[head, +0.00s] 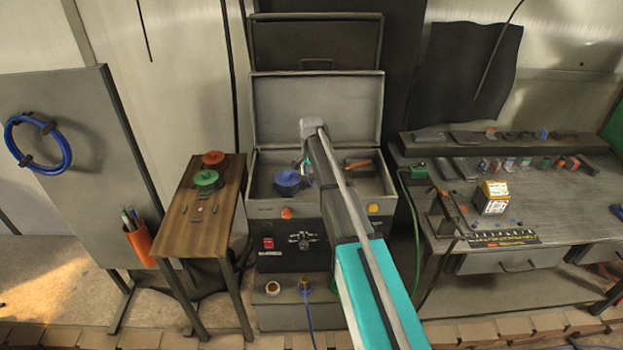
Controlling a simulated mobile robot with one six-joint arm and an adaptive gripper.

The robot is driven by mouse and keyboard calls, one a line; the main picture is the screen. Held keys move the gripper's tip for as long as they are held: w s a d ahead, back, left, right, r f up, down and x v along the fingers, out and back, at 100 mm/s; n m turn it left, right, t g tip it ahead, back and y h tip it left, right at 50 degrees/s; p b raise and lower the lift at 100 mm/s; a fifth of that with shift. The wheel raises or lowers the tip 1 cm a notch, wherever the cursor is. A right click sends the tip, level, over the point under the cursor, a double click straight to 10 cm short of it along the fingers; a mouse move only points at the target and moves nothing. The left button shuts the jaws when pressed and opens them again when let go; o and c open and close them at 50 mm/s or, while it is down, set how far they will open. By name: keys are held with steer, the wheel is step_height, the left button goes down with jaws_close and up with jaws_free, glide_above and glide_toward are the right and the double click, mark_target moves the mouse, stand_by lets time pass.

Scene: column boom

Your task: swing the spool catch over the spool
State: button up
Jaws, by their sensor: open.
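A blue spool (287,182) sits in the left part of the open grey machine case (318,110), low in its tray. My arm reaches up from the bottom of the view, and my gripper (305,164) is at its far end, just above and right of the spool. The gripper looks small and partly hidden by my own wrist; it is open, with nothing visible in it. I cannot make out the spool catch; it is too small or hidden behind my gripper and arm. I cannot tell whether the gripper touches anything.
A wooden side table (200,232) holds a green spool (206,179) and a red spool (213,158). An orange-handled tool (358,164) lies in the case's right part. A cluttered workbench (530,200) stands at the right. The case's raised lid stands behind the gripper.

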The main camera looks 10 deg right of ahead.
steer(key=shift+f, duration=0.15)
jaws_close()
stand_by(0.4)
steer(key=shift+d+n, duration=0.1)
steer(key=shift+n, duration=0.2)
steer(key=shift+w+d+n, duration=0.1)
steer(key=shift+d+n, duration=0.15)
steer(key=shift+n, duration=0.45)
steer(key=shift+d+n, duration=0.25)
steer(key=shift+n, duration=0.45)
steer(key=n, duration=0.1)
steer(key=d+n, duration=0.1)
steer(key=n, duration=0.1)
steer(key=w+n, duration=0.1)
steer(key=shift+d+n, duration=0.3)
steer(key=n, duration=0.1)
steer(key=w+d+n, duration=0.1)
steer(key=n, duration=0.1)
steer(key=shift+n, duration=0.3)
steer(key=shift+w+d+n, duration=0.1)
steer(key=shift+w+n, duration=0.3)
steer(key=shift+n, duration=0.7)
steer(key=shift+w+d+n, duration=0.1)
steer(key=shift+w+n, duration=0.3)
steer(key=shift+n, duration=0.7)
